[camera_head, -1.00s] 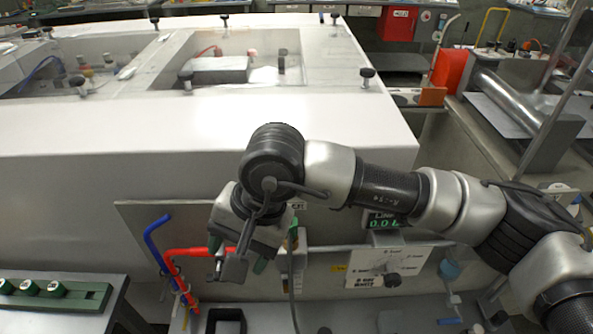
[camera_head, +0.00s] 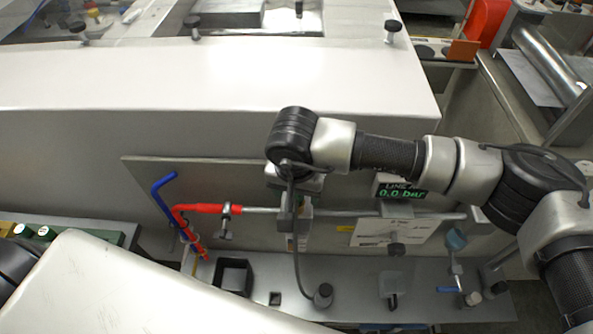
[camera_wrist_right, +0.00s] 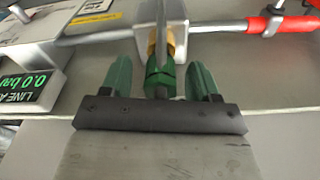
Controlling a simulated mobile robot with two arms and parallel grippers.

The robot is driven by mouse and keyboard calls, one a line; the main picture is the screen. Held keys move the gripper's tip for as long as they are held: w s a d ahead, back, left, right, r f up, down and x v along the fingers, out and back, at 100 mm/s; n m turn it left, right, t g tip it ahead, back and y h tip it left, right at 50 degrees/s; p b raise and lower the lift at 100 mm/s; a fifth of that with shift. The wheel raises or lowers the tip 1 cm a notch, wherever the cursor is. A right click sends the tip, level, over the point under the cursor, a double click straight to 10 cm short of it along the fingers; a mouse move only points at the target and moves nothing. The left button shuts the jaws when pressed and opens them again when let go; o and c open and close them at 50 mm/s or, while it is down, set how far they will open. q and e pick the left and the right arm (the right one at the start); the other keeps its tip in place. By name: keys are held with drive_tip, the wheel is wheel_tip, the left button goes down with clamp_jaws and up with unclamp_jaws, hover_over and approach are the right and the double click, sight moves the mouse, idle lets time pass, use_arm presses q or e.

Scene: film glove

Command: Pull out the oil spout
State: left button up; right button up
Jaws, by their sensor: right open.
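In the right wrist view, a green fitting (camera_wrist_right: 159,80) with a brass-coloured part above it hangs below a grey block on the horizontal pipe. It may be the oil spout, but I cannot tell for sure. My right gripper (camera_wrist_right: 158,64) is open, with one green finger on each side of the fitting and a visible gap on both sides. In the head view my right wrist hides most of this spot, in front of the back panel. My left gripper is not in view.
A red pipe section (camera_head: 208,208) and a bent blue tube (camera_head: 162,200) are left of my right gripper. A green display (camera_head: 402,193) and a white card (camera_head: 383,232) are to its right. Below, the grey tray (camera_head: 345,283) holds a black open box (camera_head: 233,274).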

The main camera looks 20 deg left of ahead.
drive_tip(key=shift+f, duration=0.7)
clamp_jaws()
